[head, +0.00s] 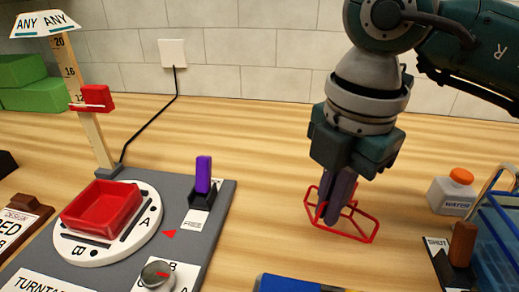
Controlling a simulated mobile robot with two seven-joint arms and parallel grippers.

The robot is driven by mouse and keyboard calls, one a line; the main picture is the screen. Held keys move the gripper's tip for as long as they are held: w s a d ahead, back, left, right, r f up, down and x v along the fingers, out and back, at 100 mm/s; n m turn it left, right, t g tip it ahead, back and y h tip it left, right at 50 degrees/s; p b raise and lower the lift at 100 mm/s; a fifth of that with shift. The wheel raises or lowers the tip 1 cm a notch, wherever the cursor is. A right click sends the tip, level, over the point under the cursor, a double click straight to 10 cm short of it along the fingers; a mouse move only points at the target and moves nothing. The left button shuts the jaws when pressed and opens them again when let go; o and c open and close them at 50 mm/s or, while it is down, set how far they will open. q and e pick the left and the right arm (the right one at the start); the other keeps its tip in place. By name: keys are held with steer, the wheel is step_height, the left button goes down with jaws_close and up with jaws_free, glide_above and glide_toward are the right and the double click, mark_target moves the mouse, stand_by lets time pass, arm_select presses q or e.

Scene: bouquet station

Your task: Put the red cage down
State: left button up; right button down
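The red cage (343,232) is a thin red wire frame right of the middle, at or just above the wooden table; I cannot tell whether it touches the wood. My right gripper (331,216) points down from above with its dark fingers close together, inside the cage's outline. It looks shut on the cage, though the fingers hide the exact place of grip. My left gripper is out of view.
A grey turntable station (225,215) with a red tray (102,205) and a purple upright piece (203,174) stands left. At right are a water bottle (451,193) with an orange cap and a blue crate (497,235). Bare table surrounds the cage.

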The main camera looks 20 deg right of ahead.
steer(key=c, duration=1.5)
jaws_free()
steer(key=shift+f, duration=0.2)
steer(key=o, duration=0.5)
steer(key=shift+r, duration=0.1)
steer(key=shift+c, duration=0.2)
steer(key=shift+r, duration=0.3)
step_height(320, 180, up, 12)
steer(key=p, duration=0.1)
steer(key=shift+s+f, duration=0.15)
steer(key=shift+s, duration=0.3)
steer(key=shift+d, duration=0.1)
